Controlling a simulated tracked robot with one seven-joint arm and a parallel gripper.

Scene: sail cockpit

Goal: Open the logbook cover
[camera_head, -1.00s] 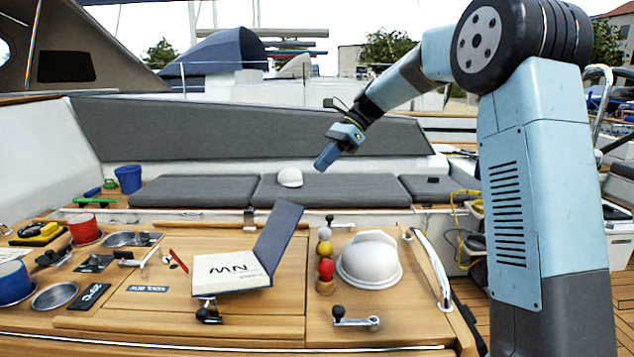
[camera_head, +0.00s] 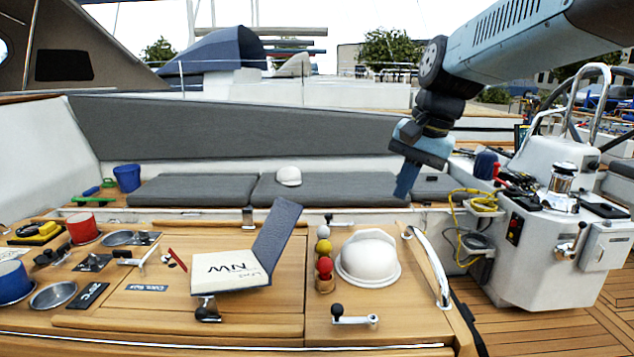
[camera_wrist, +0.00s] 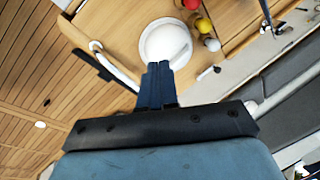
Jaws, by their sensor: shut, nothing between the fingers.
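The logbook (camera_head: 232,271) lies on the wooden table in the head view, with its white page showing dark lettering. Its dark blue cover (camera_head: 277,236) stands up at the right side, tilted outward to the right, open from the page. My gripper (camera_head: 402,192) is up and to the right of the logbook, above the back right of the table, pointing down and apart from the book. In the wrist view my gripper (camera_wrist: 157,68) is shut and empty, its fingers together. The logbook does not show in the wrist view.
A white domed object (camera_head: 368,259) stands right of the logbook, with a stack of coloured balls (camera_head: 324,254) beside it. A curved metal rail (camera_head: 430,266) edges the table's right side. Red (camera_head: 83,228) and blue (camera_head: 12,283) cups stand at left. A white console (camera_head: 540,250) stands at right.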

